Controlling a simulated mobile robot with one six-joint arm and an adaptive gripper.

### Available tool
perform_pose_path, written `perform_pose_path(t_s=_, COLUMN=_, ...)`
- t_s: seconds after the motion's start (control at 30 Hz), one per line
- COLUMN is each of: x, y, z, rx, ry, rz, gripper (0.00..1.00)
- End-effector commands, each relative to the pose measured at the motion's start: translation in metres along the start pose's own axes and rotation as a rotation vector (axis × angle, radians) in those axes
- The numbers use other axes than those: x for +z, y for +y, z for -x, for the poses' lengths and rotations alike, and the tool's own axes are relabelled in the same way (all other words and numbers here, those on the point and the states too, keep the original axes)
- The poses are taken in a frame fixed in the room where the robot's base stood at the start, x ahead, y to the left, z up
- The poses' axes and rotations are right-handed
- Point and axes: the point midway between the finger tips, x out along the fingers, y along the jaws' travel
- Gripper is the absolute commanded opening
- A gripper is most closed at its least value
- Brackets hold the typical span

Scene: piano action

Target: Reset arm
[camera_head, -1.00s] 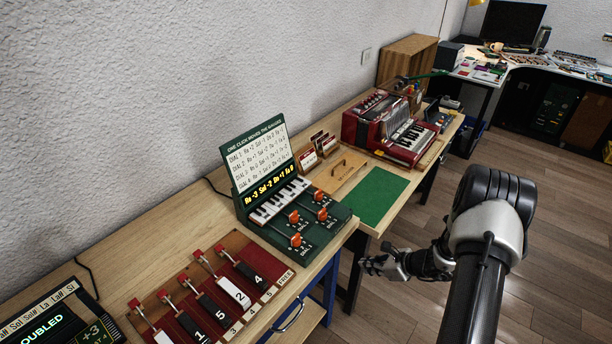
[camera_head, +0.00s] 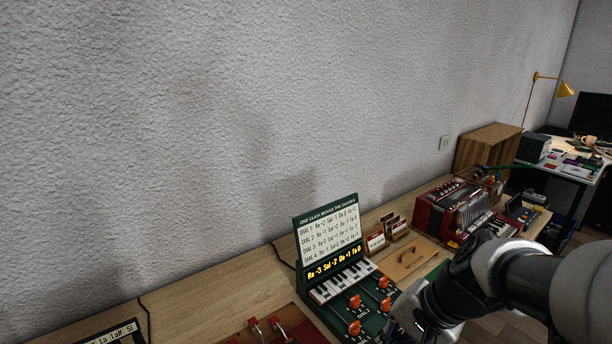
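My arm reaches in from the right edge and bends down to the lower middle, in front of the bench. Its wrist end is at the bottom edge, in front of the right side of the green dial panel (camera_head: 377,323). My gripper's fingers do not show. The green panel has orange-handled dials, a small keyboard (camera_head: 343,281), a lit yellow readout (camera_head: 334,263) and an upright sheet of dial lines (camera_head: 328,232). My arm hides part of the panel's right side.
A red accordion (camera_head: 452,208), card holders (camera_head: 387,234) and a wooden board with a handle (camera_head: 408,259) stand farther along the bench (camera_head: 215,295). A wooden box (camera_head: 487,148) is behind them. The wall fills the upper left. Red levers (camera_head: 265,328) show at the bottom edge.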

Motion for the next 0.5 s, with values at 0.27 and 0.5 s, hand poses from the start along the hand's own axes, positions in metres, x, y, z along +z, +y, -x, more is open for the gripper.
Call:
perform_pose_path(t_s=0.27, x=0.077, y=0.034, z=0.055, rx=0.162, ry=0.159, rz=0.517, gripper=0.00)
perform_pose_path(t_s=0.5, x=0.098, y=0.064, z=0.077, rx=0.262, ry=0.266, rz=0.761, gripper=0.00)
